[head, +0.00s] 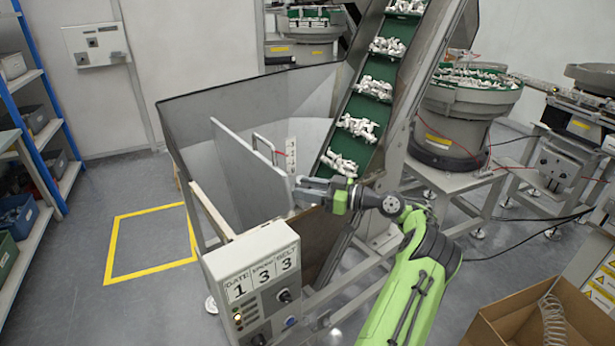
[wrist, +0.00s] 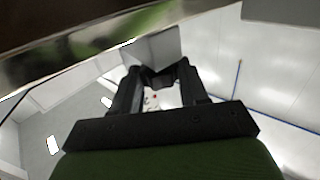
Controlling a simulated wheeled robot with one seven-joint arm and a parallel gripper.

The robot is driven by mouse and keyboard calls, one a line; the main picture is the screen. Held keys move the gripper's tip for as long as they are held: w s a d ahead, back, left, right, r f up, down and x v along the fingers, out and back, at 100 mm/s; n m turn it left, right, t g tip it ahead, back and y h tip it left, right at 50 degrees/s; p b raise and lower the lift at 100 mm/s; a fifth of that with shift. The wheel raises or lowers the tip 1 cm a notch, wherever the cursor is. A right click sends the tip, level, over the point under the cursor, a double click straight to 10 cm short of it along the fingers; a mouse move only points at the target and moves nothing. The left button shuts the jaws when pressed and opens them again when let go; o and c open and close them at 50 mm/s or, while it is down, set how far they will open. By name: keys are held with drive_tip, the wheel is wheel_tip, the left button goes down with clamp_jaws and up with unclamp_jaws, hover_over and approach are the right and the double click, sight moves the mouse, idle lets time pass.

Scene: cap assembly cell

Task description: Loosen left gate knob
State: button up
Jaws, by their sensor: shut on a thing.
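The gate (head: 245,165) is a pale grey upright panel standing in the open hopper in the head view. My gripper (head: 298,189) reaches left to the panel's right end, inside the hopper's front wall. In the wrist view its two black fingers close on a small grey block (wrist: 158,47), which I take to be the left gate knob. In the head view the knob is too small and too covered by the fingers to make out. I cannot tell how far it is turned.
The hopper's wall (head: 240,95) surrounds the gate. A green belt conveyor (head: 358,125) carrying white parts rises close by my gripper. A control box (head: 258,280) reading GATE 1 stands in front. An open cardboard box (head: 545,315) is at bottom right.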

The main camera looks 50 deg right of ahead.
drive_tip(key=shift+n+g+y+p, duration=0.35)
drive_tip(key=shift+y+p, duration=0.25)
drive_tip(key=shift+p, duration=0.2)
drive_tip(key=o, duration=1.1)
drive_tip(key=shift+c, duration=0.2)
drive_tip(key=p+v, duration=0.2)
drive_tip(key=v, duration=1.3)
drive_tip(key=shift+s, duration=0.35)
drive_tip(key=shift+d+f, duration=0.1)
